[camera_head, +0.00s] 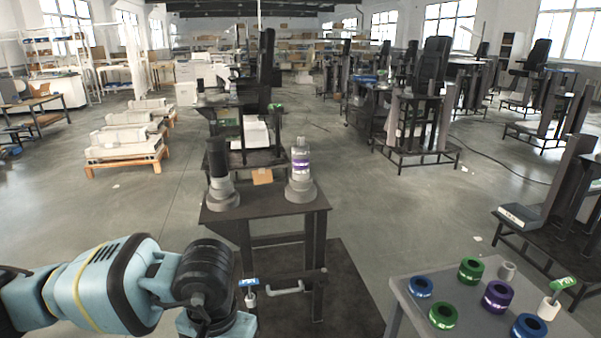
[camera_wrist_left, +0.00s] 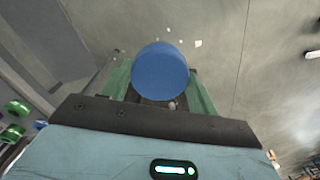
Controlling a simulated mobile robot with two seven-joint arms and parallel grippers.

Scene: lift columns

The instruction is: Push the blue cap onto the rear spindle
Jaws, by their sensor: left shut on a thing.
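My left gripper (camera_wrist_left: 160,86) is shut on a blue cap (camera_wrist_left: 160,68) between its green fingers in the left wrist view. Two spindles stand upright on a dark bench at the centre: a black-topped one on a grey base (camera_head: 220,185) at left, and a pale one with a purple band (camera_head: 300,175) at right. Both are apart from the arm. I cannot tell which is called rear. My right gripper is not in view.
A grey table (camera_head: 405,315) at lower right holds green, purple and blue rings (camera_head: 420,288), plus a white piece with a green tag (camera_head: 548,308). A grey handle (camera_head: 285,289) and a blue tag (camera_head: 249,282) are at the bench front. Floor between bench and table is open.

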